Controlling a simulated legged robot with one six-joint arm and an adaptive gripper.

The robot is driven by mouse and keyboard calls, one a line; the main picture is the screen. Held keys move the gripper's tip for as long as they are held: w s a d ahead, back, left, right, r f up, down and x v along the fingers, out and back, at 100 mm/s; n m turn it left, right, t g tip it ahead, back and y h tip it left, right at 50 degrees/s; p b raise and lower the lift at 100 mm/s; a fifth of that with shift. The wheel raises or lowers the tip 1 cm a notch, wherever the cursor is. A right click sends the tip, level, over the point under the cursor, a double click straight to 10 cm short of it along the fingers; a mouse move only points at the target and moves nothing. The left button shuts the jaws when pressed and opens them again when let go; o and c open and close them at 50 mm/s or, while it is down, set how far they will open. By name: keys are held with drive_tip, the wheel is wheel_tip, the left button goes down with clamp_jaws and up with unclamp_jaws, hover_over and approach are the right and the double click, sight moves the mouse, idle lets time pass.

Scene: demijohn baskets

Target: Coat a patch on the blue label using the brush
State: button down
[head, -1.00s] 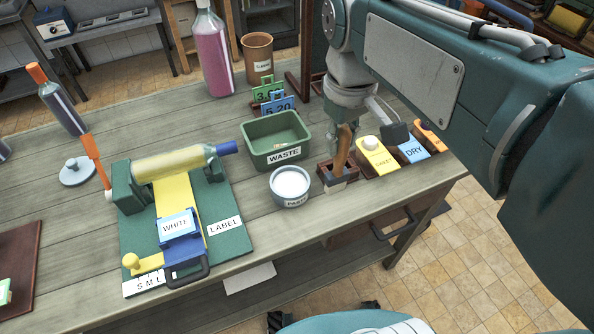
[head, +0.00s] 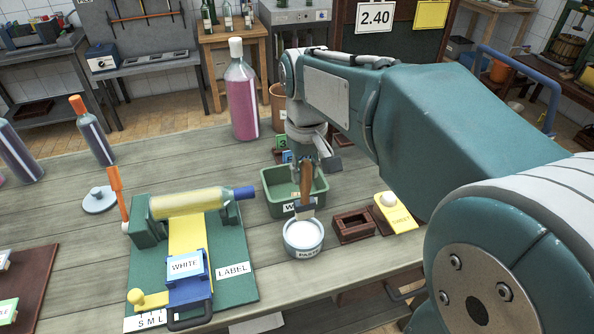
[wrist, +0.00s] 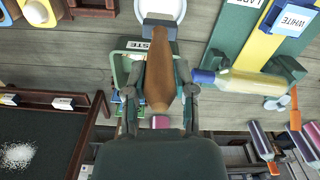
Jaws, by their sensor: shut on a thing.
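My gripper (head: 306,168) is shut on the wooden handle of the brush (head: 306,186), which also fills the middle of the wrist view (wrist: 159,60). The bowl's rim also shows in the wrist view (wrist: 160,18). A pale blue label marked WHITE (head: 186,265) lies on the blue holder (head: 190,292) of the green labelling stand (head: 236,288). A yellowish bottle (head: 190,204) rests across the stand's cradle.
The green waste bin (head: 270,196) stands just behind the bowl. An empty brown square holder (head: 352,227) and a yellow SWEET block (head: 396,212) stand to the right. A tall pink bottle (head: 242,98) stands at the back. Table between the stand and bowl is clear.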

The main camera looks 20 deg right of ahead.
sight(304, 197)
drive_tip(key=shift+f, duration=3.6)
drive_tip(key=shift+r, duration=3.6)
